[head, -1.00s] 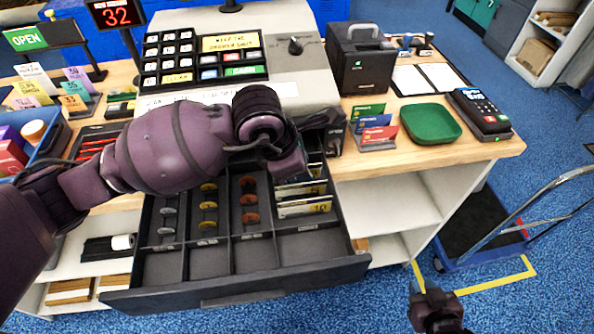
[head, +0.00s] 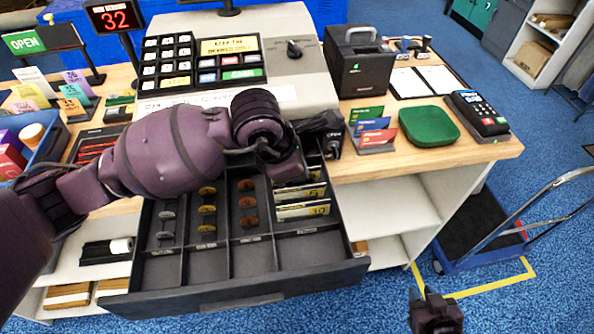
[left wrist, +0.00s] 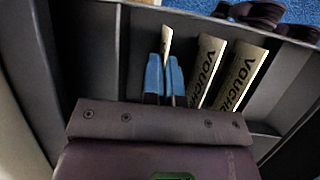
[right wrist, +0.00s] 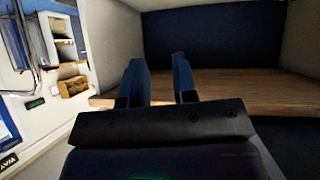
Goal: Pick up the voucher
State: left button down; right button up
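The drawer (head: 240,288) is open. Its right compartments hold cream and yellow vouchers standing on edge, such as a voucher (head: 303,211) at the front. In the left wrist view two vouchers marked VOUCHER stand right of my fingers, one near (left wrist: 208,68) and one farther right (left wrist: 241,72). My left gripper (left wrist: 164,72) points down into the drawer, its blue fingers close together on a thin voucher (left wrist: 167,40) seen nearly edge-on. In the head view my left arm hides its fingertips. My right gripper (right wrist: 159,78) is open and empty; it also shows low in the head view (head: 430,298).
Left compartments hold silver, gold and copper coins (head: 207,210). The register (head: 240,60) stands behind the drawer. A green tray (head: 428,125), card stand (head: 373,137) and card terminal (head: 480,112) occupy the right counter. A hand truck (head: 480,235) stands on the floor at right.

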pick_arm(q)
jog(key=shift+r, duration=0.35)
notch_tip(320, 180, up, 9)
jog(key=shift+p, duration=0.35)
notch_tip(320, 180, up, 11)
pick_arm(e)
jog(key=shift+w+r, duration=0.25)
jog(key=shift+r, duration=0.55)
pick_arm(q)
jog(key=shift+f, duration=0.1)
pick_arm(e)
jog(key=shift+w+r, duration=0.2)
jog(key=shift+w, duration=0.2)
jog(key=shift+a, duration=0.1)
